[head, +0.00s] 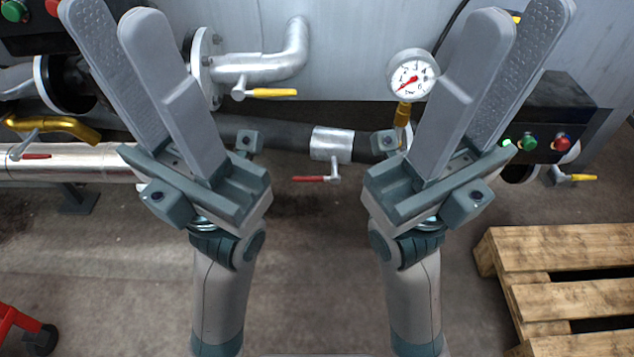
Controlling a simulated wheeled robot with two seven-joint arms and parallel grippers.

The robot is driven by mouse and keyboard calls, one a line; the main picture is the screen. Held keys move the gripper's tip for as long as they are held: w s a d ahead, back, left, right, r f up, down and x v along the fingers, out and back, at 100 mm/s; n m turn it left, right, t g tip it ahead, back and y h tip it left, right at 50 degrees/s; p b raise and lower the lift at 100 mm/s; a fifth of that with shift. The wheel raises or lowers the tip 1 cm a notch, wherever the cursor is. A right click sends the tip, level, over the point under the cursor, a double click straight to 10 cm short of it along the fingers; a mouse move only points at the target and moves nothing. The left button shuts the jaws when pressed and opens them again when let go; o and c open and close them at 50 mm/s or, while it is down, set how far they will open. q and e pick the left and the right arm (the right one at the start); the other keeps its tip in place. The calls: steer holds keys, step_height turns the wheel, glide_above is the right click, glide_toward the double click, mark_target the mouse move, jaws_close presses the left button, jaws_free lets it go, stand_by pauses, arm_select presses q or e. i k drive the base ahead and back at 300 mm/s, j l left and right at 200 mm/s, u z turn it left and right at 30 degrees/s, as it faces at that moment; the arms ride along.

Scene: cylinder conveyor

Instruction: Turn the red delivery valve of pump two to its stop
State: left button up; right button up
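A valve with a red lever (309,178) hangs below a silver sleeve (326,143) on the dark hose, between my two grippers in the head view. Its lever points left, roughly level. A second red lever (37,156) sits on the silver pipe at the far left. I cannot tell from the picture which one belongs to pump two. My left gripper (114,14) is raised left of the central valve, its fingers apart and empty. My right gripper (524,14) is raised to its right, also apart and empty. Neither touches a valve.
Yellow levers (270,93) and a pressure gauge (412,76) are on the pipework. A control box with green and red buttons (529,142) stands at right. A wooden pallet (545,248) lies front right, and a red wheeled frame (22,322) front left. The middle floor is clear.

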mark_target(334, 178)
steer(key=j+z, duration=0.4)
steer(key=j, duration=0.15)
steer(key=j+z, duration=0.4)
steer(key=j, duration=0.2)
steer(key=k+j+z, duration=0.1)
steer(key=j+z, duration=0.3)
steer(key=j, duration=0.15)
